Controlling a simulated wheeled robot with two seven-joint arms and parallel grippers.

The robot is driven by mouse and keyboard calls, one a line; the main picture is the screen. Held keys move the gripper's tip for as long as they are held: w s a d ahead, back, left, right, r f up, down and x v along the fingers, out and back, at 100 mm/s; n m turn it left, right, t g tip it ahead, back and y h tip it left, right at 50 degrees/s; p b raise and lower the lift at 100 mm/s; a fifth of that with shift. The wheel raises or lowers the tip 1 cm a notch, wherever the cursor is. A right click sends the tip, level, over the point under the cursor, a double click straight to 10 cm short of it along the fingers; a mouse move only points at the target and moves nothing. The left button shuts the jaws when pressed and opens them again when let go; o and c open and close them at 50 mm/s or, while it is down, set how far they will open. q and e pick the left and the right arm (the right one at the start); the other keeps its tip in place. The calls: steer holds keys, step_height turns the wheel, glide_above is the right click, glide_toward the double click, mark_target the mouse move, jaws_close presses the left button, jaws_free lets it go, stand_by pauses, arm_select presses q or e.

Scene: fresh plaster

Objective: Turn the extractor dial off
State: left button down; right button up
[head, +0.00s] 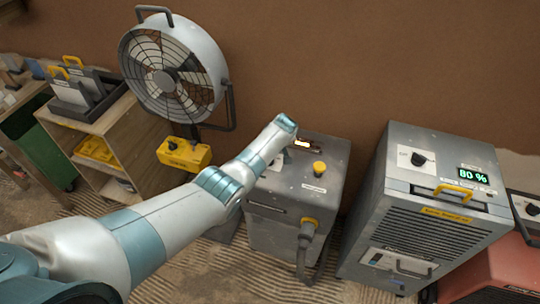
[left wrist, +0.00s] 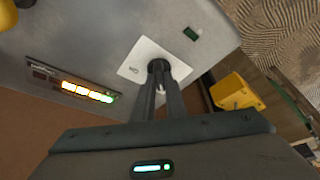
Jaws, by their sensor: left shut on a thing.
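The extractor (head: 322,190) is the grey box in the middle of the head view, with a yellow knob on its top and a hose at its front. In the left wrist view its grey top (left wrist: 95,35) carries a white plate (left wrist: 140,55) with a dark dial (left wrist: 158,66). My left gripper (left wrist: 160,78) is shut on the dial, its two fingers either side of it. In the head view my left arm hides the dial and the gripper's fingers. A row of lit yellow-orange bars (left wrist: 88,91) shows beside the plate. My right gripper is out of view.
A grey unit (head: 425,200) with a green "80 %" display and its own dial stands at right. A red machine (head: 505,255) is beyond it. A large fan (head: 172,70), a yellow box (head: 184,154) and a wooden shelf (head: 100,140) are at left.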

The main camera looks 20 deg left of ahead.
arm_select(q)
steer(key=c, duration=1.8)
jaws_free()
steer(key=shift+r, duration=0.2)
steer(key=shift+v, duration=0.75)
steer(key=b+v, duration=0.1)
steer(key=v, duration=1.4)
steer(key=shift+s+d+r+b, duration=0.15)
steer(key=shift+d+r+b, duration=0.05)
steer(key=shift+r+b, duration=0.1)
steer(key=shift+f, duration=0.1)
